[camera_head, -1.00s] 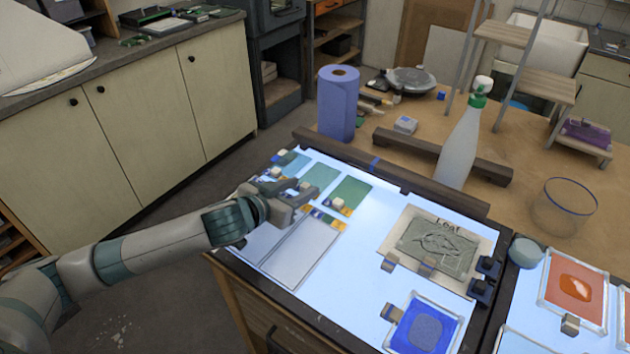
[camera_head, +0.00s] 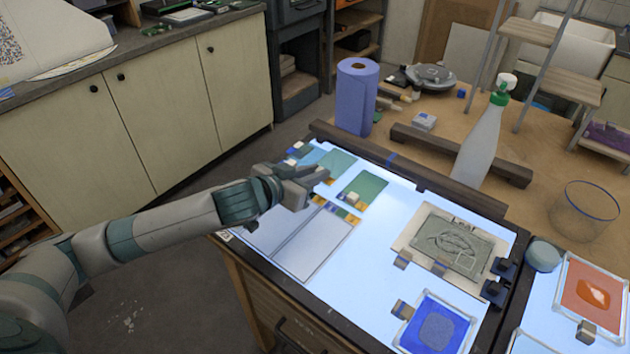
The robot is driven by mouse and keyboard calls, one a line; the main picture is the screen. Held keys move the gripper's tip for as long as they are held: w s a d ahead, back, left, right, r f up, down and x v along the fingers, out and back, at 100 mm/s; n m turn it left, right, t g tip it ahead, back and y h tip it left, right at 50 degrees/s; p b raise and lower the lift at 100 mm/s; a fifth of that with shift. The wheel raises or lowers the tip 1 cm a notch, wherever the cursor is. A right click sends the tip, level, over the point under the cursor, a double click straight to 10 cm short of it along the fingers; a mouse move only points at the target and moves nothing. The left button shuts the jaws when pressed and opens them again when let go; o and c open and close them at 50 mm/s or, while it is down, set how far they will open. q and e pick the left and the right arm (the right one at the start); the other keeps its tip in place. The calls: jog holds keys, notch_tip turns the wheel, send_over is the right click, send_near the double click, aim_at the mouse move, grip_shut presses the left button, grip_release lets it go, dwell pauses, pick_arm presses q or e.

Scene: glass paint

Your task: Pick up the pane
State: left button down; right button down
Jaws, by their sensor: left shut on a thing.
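Small glass panes in blue-green and green lie in a row on the lit light table (camera_head: 380,262), with pale blocks at their near ends. The middle pane (camera_head: 340,162) is a muted green and lies between a bluer pane at the left and a darker green pane (camera_head: 368,184) at the right. My left gripper (camera_head: 322,175) is at the near end of the middle pane, shut, and covers that pane's block. Whether the pane is clear of the surface I cannot tell. My right gripper is not in view.
Two pale blank sheets (camera_head: 322,248) lie in front of the panes. A relief plate (camera_head: 452,240), a blue framed pane (camera_head: 434,325) and an orange one (camera_head: 594,292) lie to the right. A blue paper roll (camera_head: 356,97) and spray bottle (camera_head: 481,142) stand behind the dark rail.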

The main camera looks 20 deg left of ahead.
pick_arm(q)
jog(key=shift+r, duration=0.85)
jog(key=s+d+r+b, duration=0.2)
jog(key=d+r, duration=0.4)
jog(key=d, duration=0.5)
jog(key=shift+s+d+r, duration=0.15)
jog(key=shift+s+r, duration=0.25)
